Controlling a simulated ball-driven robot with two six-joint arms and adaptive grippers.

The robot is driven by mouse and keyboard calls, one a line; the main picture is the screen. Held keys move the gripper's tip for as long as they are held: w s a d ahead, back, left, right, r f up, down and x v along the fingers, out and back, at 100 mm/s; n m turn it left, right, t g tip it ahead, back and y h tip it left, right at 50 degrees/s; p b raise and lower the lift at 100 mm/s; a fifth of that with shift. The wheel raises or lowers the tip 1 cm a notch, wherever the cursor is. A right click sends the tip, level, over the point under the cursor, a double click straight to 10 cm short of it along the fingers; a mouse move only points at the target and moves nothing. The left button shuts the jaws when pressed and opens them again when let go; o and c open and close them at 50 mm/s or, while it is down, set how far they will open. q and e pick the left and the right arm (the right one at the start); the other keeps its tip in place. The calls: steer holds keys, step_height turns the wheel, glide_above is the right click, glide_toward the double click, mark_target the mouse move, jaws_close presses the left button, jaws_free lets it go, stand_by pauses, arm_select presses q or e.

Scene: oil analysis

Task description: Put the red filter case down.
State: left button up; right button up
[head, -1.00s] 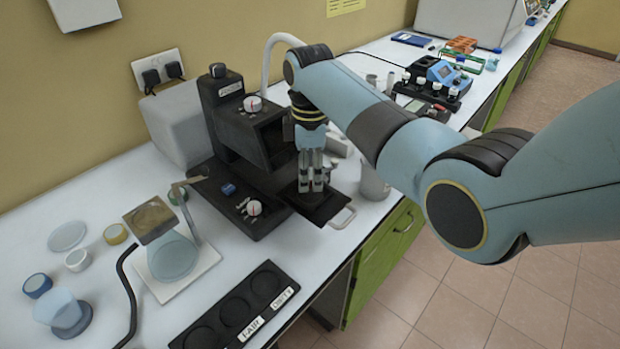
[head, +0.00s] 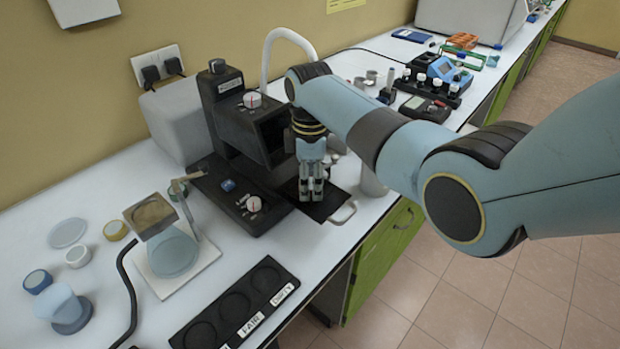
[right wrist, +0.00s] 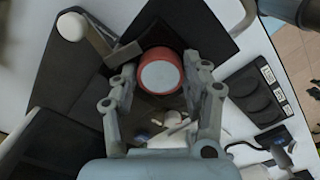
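The red filter case (right wrist: 160,72) shows in the right wrist view as a red ring with a pale round face. It sits between the two fingertips of my right gripper (right wrist: 161,68), which close in on it from both sides. In the head view my right gripper (head: 311,197) points down over the black tray (head: 333,204) at the front of the black instrument (head: 235,125). The case is hidden behind the fingers there. Whether its underside touches the tray cannot be seen. My left gripper is not in view.
A black rack with round wells and labels (head: 212,309) lies at the front. A small stand on a white base (head: 205,256) is left of it, with several small dishes beyond. A grey cylinder (head: 373,181) stands right of the tray. The bench edge is close to the tray.

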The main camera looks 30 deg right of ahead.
mark_target(310, 183)
steer(key=shift+r, duration=0.15)
step_height(310, 183, up, 13)
steer(key=shift+f, duration=0.1)
stand_by(0.4)
stand_by(0.4)
